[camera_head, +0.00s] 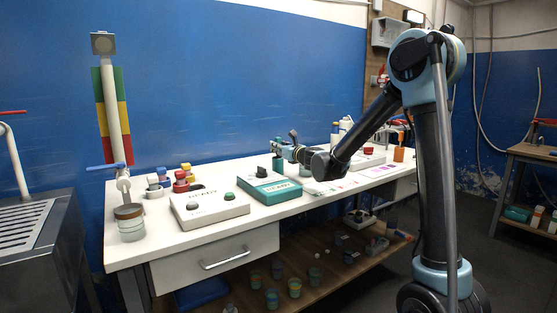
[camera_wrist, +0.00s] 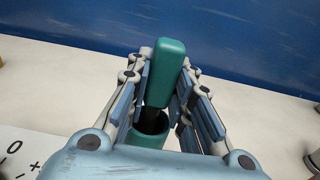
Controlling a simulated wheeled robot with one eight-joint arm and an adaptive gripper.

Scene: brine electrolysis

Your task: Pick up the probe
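The probe (camera_wrist: 167,72) has a green block-like handle and a dark lower part, and stands upright between the fingers of my gripper (camera_wrist: 163,90) in the wrist view. Both finger pads lie close against the sides of the handle, and my gripper looks shut on it. The dark lower part reaches down to the opening of a green round holder (camera_wrist: 150,128); how deep it sits inside is hidden. In the head view my gripper (camera_head: 284,150) is over the white bench, above the small green holder (camera_head: 278,164), and the probe is too small to make out clearly.
On the bench (camera_head: 150,235), a teal box (camera_head: 270,190) and a white box with knobs (camera_head: 210,207) stand in front of and left of my gripper. The blue wall (camera_head: 230,80) is close behind.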

